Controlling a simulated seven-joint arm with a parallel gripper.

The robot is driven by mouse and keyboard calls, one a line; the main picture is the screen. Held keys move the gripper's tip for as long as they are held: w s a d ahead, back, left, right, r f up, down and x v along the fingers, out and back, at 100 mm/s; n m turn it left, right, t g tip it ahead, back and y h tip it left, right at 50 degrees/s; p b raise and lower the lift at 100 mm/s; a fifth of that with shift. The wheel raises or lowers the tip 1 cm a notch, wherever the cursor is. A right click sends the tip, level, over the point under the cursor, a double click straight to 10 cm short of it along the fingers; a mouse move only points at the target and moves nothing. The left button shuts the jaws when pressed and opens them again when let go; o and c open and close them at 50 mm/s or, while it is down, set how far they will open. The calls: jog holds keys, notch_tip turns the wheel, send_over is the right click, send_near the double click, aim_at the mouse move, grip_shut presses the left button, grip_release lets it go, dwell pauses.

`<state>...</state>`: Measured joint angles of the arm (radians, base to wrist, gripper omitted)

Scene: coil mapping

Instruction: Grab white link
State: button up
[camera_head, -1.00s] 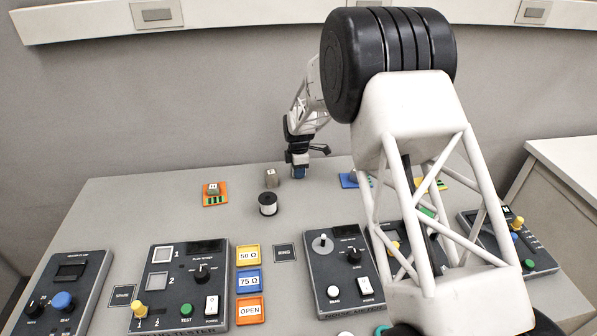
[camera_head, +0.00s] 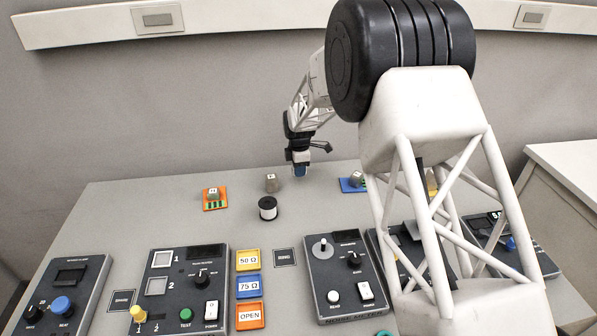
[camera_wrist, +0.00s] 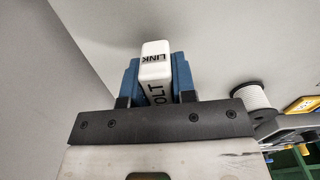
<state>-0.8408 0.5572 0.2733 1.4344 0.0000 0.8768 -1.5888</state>
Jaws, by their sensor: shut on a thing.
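The white link (camera_wrist: 156,72) is a small white block with black lettering that reads LINK on its end and what looks like VOLT on its side. My gripper (camera_wrist: 157,85) has blue-padded fingers, one on each side of the link, and is shut on it.
An orange tile (camera_head: 215,199) lies further left, and a blue tile (camera_head: 352,184) to the right. Several control panels line the front; my arm hides part of the right side.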

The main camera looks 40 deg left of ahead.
jog(key=s+d, duration=0.3)
jog(key=s+d+r, duration=0.1)
jog(key=s+d, duration=0.2)
jog(key=d, duration=0.1)
jog(key=s+d, duration=0.4)
jog(key=shift+r, duration=0.15)
jog(key=shift+s, duration=0.1)
dwell(0.6)
